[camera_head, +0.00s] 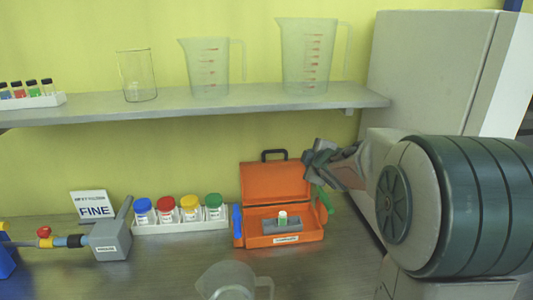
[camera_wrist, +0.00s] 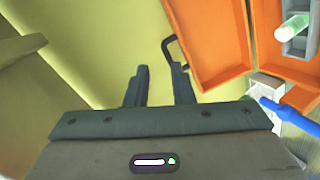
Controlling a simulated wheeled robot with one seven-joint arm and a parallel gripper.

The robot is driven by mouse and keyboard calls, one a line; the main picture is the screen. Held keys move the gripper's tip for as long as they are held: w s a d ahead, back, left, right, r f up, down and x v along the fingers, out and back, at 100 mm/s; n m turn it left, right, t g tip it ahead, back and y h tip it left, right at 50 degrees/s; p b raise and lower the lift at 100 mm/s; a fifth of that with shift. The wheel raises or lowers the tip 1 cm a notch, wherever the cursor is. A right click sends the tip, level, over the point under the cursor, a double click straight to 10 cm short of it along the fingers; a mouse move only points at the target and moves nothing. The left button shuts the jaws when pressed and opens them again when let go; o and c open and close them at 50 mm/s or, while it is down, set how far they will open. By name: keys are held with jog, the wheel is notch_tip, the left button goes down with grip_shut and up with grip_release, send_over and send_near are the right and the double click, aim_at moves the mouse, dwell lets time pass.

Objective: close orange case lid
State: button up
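The orange case (camera_head: 248,231) stands on the bench with its lid (camera_head: 275,183) raised toward the wall. A dark handle (camera_head: 274,154) shows at the lid's top edge. A grey insert with a white-and-green vial (camera_head: 282,218) sits inside. My gripper (camera_head: 316,163) is beside the lid's upper right corner. In the wrist view my gripper (camera_wrist: 159,75) has its two fingers apart with nothing between them. The lid (camera_wrist: 207,35) and handle (camera_wrist: 167,48) lie beyond and to the right of the fingertips. Whether a finger touches the lid cannot be told.
A blue latch (camera_head: 237,221) is at the case's left and a green one (camera_head: 323,198) at its right. A white rack (camera_head: 180,226) with several coloured-lid jars stands left of the case. A shelf (camera_head: 220,101) with beakers hangs above. A clear jug (camera_head: 226,281) stands in front.

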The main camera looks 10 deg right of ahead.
aim_at(276, 152)
jog(key=w+a+f+n+y+p, duration=0.1)
jog(key=w+a+f+n+y, duration=0.1)
jog(key=w, duration=0.4)
jog(key=w+a+f+n+y+p, duration=0.1)
jog(key=w+a+f+n+y, duration=0.1)
jog(key=w, duration=0.4)
jog(key=w+a+f+n+y+p, duration=0.1)
jog(key=w+a+f+n, duration=0.2)
jog(key=w, duration=0.3)
jog(key=shift+w+n+t+y, duration=0.4)
jog(key=shift+d, duration=0.1)
grip_shut()
